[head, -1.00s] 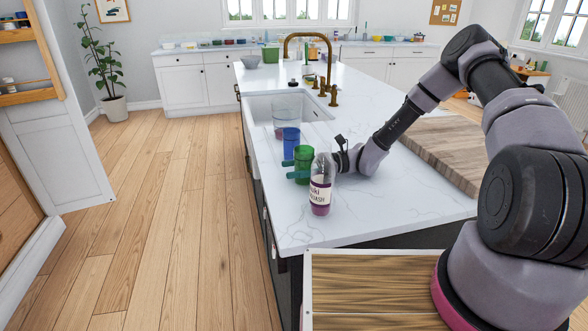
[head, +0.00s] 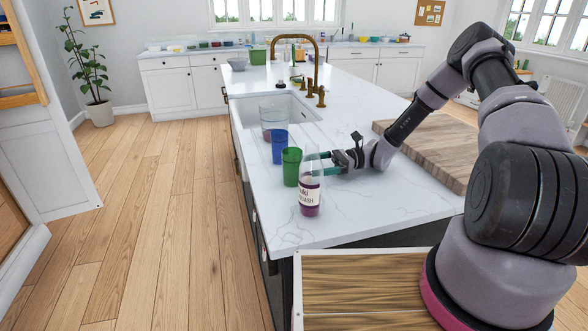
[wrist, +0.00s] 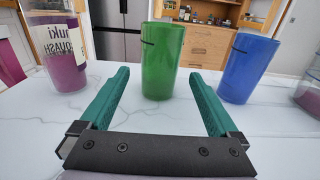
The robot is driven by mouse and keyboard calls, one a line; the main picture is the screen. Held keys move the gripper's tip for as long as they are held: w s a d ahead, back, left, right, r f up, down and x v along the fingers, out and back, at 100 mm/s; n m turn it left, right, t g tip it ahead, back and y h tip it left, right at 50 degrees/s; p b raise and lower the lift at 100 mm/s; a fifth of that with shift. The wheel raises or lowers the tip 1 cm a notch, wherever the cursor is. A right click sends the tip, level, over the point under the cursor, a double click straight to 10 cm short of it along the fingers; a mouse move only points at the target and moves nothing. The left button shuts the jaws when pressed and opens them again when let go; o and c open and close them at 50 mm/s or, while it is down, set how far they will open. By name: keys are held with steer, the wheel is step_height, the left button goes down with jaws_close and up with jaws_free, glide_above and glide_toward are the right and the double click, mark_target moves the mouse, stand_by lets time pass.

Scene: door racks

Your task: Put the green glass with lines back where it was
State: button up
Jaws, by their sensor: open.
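The green glass (head: 291,167) stands upright on the white marble island top, between a blue glass and a bottle. In the wrist view the green glass (wrist: 162,60) has a short dark line near its rim and stands just ahead of the fingertips.
The labelled squash bottle (head: 310,188) stands close in front of the glass. The blue glass (head: 279,146) and a clear container (head: 273,119) stand behind it, near the sink (head: 262,104). A wooden board (head: 435,148) lies to the right. The marble top (head: 370,205) at the front right is clear.

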steer(key=shift+v, duration=1.55)
steer(key=s+d+r+n+t+h, duration=0.1)
steer(key=s+d+r+n+h, duration=0.25)
steer(key=r, duration=0.45)
steer(key=s+d+r+n+t+h, duration=0.2)
steer(key=s+d+r+h, duration=0.1)
steer(key=r+h, duration=0.3)
steer(key=s+d+r+n+t+h, duration=0.1)
steer(key=s+d+r+n+h, duration=0.2)
steer(key=r, duration=0.6)
steer(key=s+d+r+n+t+h, duration=0.1)
steer(key=s+d+r+t, duration=0.2)
steer(key=s+r, duration=0.3)
steer(key=s+d+r+n+t+h, duration=0.1)
steer(key=s+d+r+t, duration=0.2)
steer(key=s+r+t, duration=0.2)
steer(key=shift+s+d+r+h, duration=0.4)
steer(key=shift+s+r, duration=0.35)
steer(key=shift+r, duration=0.15)
